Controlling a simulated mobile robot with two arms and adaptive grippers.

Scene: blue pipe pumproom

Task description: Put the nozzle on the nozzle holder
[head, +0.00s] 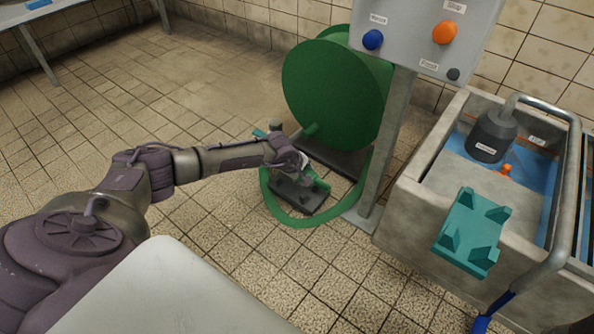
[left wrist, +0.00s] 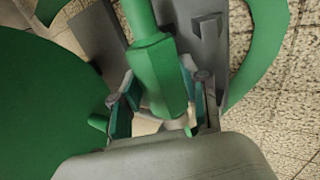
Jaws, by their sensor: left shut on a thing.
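The green nozzle (left wrist: 156,68) is between the fingers of my left gripper (left wrist: 163,108) in the left wrist view, and the gripper is shut on it. In the head view my left gripper (head: 303,170) is low at the foot of the hose reel, with a bit of the green nozzle (head: 320,184) showing beside it. A dark grey base piece (head: 296,196) lies under the nozzle; grey upright parts (left wrist: 209,30) show beside it in the wrist view. I cannot tell whether these are the nozzle holder, or whether the nozzle touches them. My right gripper is not in view.
The green hose reel (head: 333,90) stands just behind, with its hose (head: 290,219) looped on the tiled floor. A grey post (head: 388,150) carries a button panel (head: 410,45). A concrete basin (head: 410,200) with a teal pronged piece (head: 472,232) is at right.

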